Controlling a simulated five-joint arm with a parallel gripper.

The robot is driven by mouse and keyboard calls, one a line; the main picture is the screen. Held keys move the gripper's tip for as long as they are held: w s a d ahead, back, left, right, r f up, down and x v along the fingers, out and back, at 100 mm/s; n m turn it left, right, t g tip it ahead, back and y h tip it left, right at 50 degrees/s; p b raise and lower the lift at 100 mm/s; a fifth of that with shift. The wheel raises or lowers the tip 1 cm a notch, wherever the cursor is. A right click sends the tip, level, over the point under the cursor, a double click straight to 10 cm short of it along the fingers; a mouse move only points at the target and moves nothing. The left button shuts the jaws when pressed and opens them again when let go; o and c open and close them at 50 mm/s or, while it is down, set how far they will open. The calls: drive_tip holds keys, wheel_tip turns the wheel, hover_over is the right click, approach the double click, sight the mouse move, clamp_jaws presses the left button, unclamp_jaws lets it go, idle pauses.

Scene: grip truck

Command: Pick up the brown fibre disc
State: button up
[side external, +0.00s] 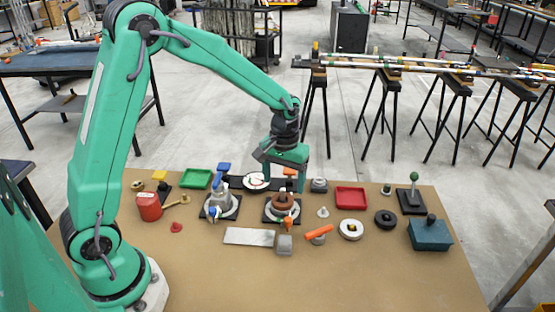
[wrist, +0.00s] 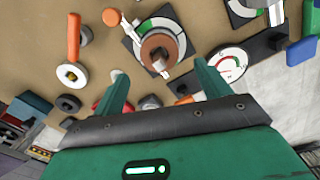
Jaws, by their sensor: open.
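The brown fibre disc (side external: 283,199) sits on a round white dial with a black base, near the middle of the table. In the wrist view the brown disc (wrist: 157,46) lies ahead of the fingertips, with a small metal part at its lower edge. My gripper (side external: 284,178) is above and behind the disc in the side view, pointing down. In the wrist view my gripper (wrist: 160,72) has its two green fingers spread apart with nothing held between them. The disc is beyond the fingers and appears apart from them.
A second dial fixture (side external: 220,206) stands left of the disc. A white gauge (side external: 256,181) lies behind. A red tray (side external: 352,198) is to the right. The table's front is clear.

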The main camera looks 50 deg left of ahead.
sight(283, 189)
drive_tip(key=shift+f, duration=0.1)
drive_tip(key=shift+s+f, duration=0.2)
drive_tip(key=shift+f, duration=2.3)
drive_tip(key=shift+c, duration=0.3)
drive_tip(key=c, duration=1)
